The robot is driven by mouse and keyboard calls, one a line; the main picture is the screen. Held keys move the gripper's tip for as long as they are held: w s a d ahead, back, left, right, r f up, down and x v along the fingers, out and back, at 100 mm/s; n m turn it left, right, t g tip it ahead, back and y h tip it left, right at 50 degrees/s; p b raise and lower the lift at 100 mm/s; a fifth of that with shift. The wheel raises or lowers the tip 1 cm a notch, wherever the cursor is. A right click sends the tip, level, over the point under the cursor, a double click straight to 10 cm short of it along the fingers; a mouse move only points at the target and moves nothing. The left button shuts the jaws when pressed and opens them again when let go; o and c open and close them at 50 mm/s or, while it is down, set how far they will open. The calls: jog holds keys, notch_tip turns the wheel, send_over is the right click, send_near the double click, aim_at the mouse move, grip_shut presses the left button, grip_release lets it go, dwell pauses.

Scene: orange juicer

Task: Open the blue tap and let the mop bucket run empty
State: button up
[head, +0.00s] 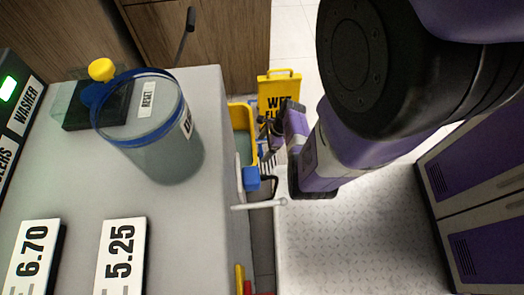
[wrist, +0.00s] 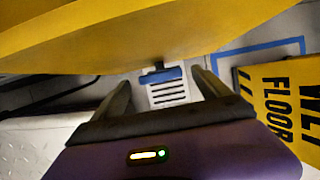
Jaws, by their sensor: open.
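The yellow mop bucket (head: 240,108) stands on the floor beside the grey counter, with greyish water visible inside it. In the wrist view its yellow underside or wall (wrist: 130,35) fills the top. The blue tap (wrist: 160,76) shows below the bucket on a short dark stem, its blue handle lying crosswise. My gripper (wrist: 161,84) is open, with one finger on each side of the tap in the picture; I cannot tell whether either touches it. In the head view my gripper (head: 268,138) is low beside the bucket, and the tap cannot be made out there.
A yellow wet-floor sign (head: 279,92) stands behind the bucket and close on the right in the wrist view (wrist: 283,98). A slotted white grate (wrist: 168,94) lies beyond the tap. The grey counter (head: 185,245) bounds the left; purple lockers (head: 480,195) stand right.

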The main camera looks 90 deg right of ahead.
jog(key=shift+b+x, duration=0.3)
jog(key=shift+x, duration=0.6)
jog(key=shift+c, duration=0.5)
jog(key=c, duration=1.3)
jog(key=shift+o, duration=0.2)
jog(key=shift+d+n+y, duration=0.1)
jog(key=shift+n+y, duration=0.2)
jog(key=shift+n, duration=0.5)
jog(key=o, duration=1.4)
jog(key=shift+c, duration=0.2)
jog(key=p+v, duration=0.4)
jog(key=v, duration=0.3)
jog(key=shift+r, duration=0.4)
